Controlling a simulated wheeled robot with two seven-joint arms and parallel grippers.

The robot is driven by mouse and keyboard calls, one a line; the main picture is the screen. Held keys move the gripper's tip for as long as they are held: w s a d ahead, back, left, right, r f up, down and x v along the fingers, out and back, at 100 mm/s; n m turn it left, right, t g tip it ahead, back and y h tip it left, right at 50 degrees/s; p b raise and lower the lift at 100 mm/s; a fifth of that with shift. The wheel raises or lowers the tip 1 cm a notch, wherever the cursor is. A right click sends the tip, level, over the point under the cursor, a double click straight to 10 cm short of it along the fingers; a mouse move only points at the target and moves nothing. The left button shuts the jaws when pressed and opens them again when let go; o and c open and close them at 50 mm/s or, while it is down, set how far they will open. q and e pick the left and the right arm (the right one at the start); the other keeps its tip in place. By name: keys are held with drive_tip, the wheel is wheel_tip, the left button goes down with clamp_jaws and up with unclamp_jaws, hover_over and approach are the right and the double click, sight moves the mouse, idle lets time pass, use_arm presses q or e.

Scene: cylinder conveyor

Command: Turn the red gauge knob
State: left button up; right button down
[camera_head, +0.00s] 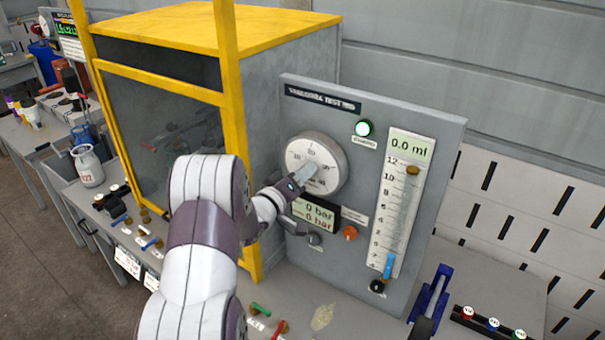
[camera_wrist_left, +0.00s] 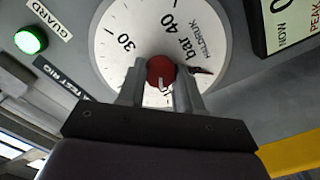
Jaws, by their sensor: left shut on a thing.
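The round white pressure gauge (camera_head: 318,153) sits on the upright grey test panel. In the left wrist view the gauge dial (camera_wrist_left: 110,38) shows the marks 30 and 40 and the word bar. The red gauge knob (camera_wrist_left: 160,70) sits at the dial's middle, between the two fingers of my left gripper (camera_wrist_left: 160,88). The fingers are shut on the knob from both sides. In the head view my left gripper (camera_head: 305,174) reaches across the dial and hides the knob. My right gripper is not in view.
The panel also carries a lit green guard lamp (camera_head: 364,128), a digital bar display (camera_head: 315,215), an orange button (camera_head: 349,233) and a tall ml scale (camera_head: 398,205). A yellow-framed cabinet (camera_head: 240,140) stands close left of the panel. A blue clamp (camera_head: 430,300) stands at lower right.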

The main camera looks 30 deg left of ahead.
use_arm(q)
drive_tip(key=shift+r, duration=0.15)
drive_tip(key=o, duration=1)
drive_tip(key=shift+a, duration=0.1)
drive_tip(key=shift+o, duration=0.2)
drive_tip(key=shift+s, duration=0.1)
drive_tip(key=s+a+b, duration=0.1)
drive_tip(key=s+b, duration=0.3)
drive_tip(key=s, duration=0.8)
drive_tip(key=shift+s, duration=0.3)
